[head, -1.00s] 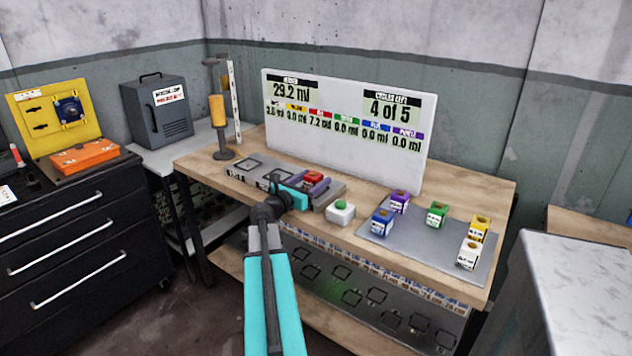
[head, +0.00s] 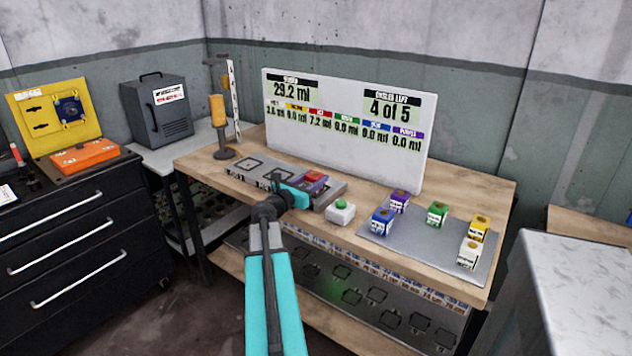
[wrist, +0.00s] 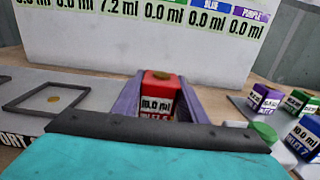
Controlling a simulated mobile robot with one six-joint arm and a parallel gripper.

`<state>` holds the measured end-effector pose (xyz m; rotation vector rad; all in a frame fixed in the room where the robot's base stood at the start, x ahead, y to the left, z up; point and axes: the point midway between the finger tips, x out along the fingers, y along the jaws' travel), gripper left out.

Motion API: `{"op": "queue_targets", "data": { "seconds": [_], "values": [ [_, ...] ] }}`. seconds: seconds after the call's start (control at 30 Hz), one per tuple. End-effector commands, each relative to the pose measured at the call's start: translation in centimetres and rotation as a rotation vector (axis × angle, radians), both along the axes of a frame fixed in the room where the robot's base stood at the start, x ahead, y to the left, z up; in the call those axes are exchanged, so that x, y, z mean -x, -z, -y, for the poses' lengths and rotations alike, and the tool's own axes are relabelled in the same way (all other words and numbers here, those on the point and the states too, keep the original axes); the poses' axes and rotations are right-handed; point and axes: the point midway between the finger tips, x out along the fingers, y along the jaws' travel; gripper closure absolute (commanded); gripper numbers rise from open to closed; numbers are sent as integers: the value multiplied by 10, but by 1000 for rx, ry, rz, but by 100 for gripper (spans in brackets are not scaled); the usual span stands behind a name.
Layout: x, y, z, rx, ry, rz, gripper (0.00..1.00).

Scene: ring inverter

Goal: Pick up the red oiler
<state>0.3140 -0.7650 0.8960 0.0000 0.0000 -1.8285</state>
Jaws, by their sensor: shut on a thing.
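The red oiler (wrist: 160,92) is a small red block with a white "10.0 ml" label and a brassy cap. In the wrist view it sits between the two purple fingers of my gripper (wrist: 157,95), which are shut on it. In the head view the red oiler (head: 314,177) shows at the right end of the grey plate (head: 246,168) on the bench, with my gripper (head: 312,185) at it. Whether its base is clear of the plate is hidden.
A white box with a green button (head: 341,211) stands just right of the plate. A grey tray (head: 410,245) with several coloured oilers lies further right. The white display board (head: 345,130) stands behind. An orange column stand (head: 218,112) is at the left.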

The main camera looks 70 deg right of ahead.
Motion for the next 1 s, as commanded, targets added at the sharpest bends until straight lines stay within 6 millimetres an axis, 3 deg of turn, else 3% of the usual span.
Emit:
{"op": "queue_targets", "data": {
  "seconds": [0.37,0.7,1.0],
  "values": [
    [0,-6,0,1,0,0,86],
    [0,-37,0,1,0,2,86],
    [5,-38,-38,0,-1,0,86]
  ]
}}
